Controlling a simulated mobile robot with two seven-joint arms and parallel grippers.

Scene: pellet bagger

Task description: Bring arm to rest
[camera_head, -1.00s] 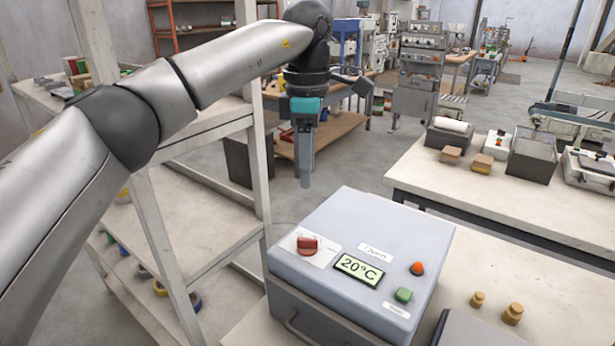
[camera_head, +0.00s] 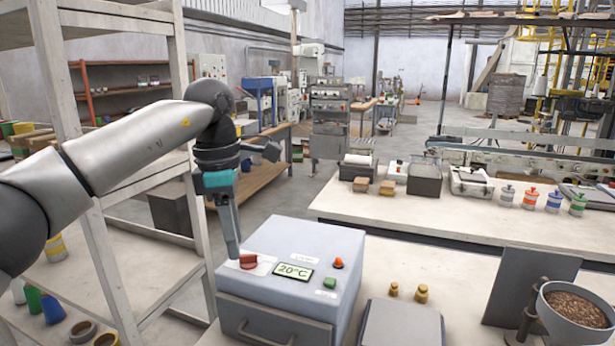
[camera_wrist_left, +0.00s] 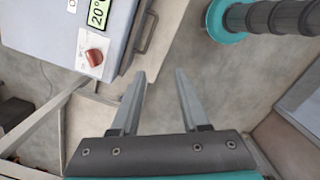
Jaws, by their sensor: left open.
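My left arm comes in from the left, and its gripper (camera_head: 234,250) hangs down, open and empty. In the head view its tips overlap the left edge of a grey box near the red knob (camera_head: 248,261). In the left wrist view the two fingers (camera_wrist_left: 160,75) are spread with nothing between them. There the grey box (camera_wrist_left: 60,25) and the red knob (camera_wrist_left: 94,57) lie to the upper left, apart from the fingers. My right gripper does not show.
The box (camera_head: 275,315) has a 20°C display (camera_head: 293,272). Beside it are two brass weights (camera_head: 421,293), a flat grey plate (camera_head: 403,325) and a pellet bowl (camera_head: 578,310). A white shelf frame (camera_head: 95,240) stands left, close to the arm.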

